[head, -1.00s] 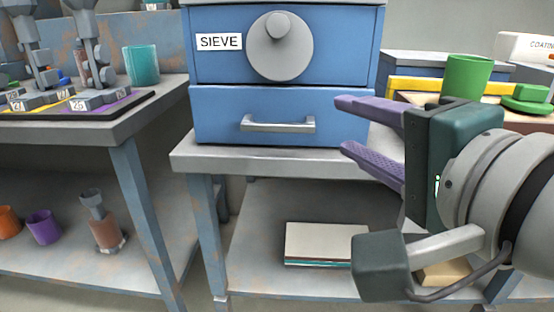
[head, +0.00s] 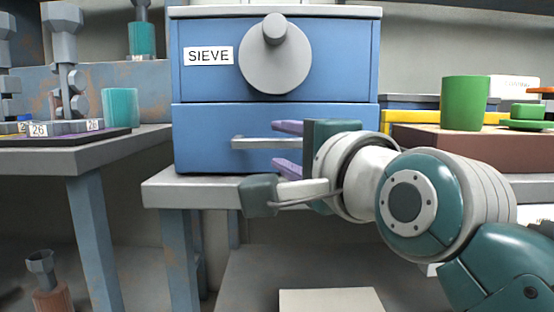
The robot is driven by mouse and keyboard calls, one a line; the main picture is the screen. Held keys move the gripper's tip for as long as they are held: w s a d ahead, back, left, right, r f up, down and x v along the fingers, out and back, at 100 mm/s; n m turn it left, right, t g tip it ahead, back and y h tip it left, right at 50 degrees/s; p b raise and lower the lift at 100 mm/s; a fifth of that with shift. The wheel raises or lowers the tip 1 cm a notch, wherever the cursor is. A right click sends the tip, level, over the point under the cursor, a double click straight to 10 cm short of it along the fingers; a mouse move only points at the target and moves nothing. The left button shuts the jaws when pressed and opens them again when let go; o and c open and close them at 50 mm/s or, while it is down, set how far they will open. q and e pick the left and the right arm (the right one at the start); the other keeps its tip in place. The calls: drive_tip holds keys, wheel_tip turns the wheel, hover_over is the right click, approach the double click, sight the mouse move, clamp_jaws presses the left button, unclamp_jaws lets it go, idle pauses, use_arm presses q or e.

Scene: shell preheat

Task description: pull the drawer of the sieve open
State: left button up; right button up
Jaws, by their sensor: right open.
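The blue sieve (head: 340,60) stands on a grey table, with a white SIEVE label and a round grey knob on its upper front. Its drawer (head: 205,125) is the lower blue front and looks shut. A grey bar handle (head: 250,143) crosses the drawer front. My right gripper (head: 285,146) is open, its purple fingers pointing at the drawer. One finger is above the handle's right part and the other below it. Part of the handle is hidden behind the gripper; I cannot tell whether the fingers touch it. My left gripper is not in view.
A left table (head: 60,155) holds a teal cup (head: 120,107) and a rack of numbered fixtures. At right, a green cup (head: 465,103) stands on a brown block (head: 450,145). A pale flat block (head: 330,300) lies on the shelf below.

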drive_tip(key=shift+x, duration=0.85)
drive_tip(key=shift+c, duration=0.2)
clamp_jaws()
idle(0.7)
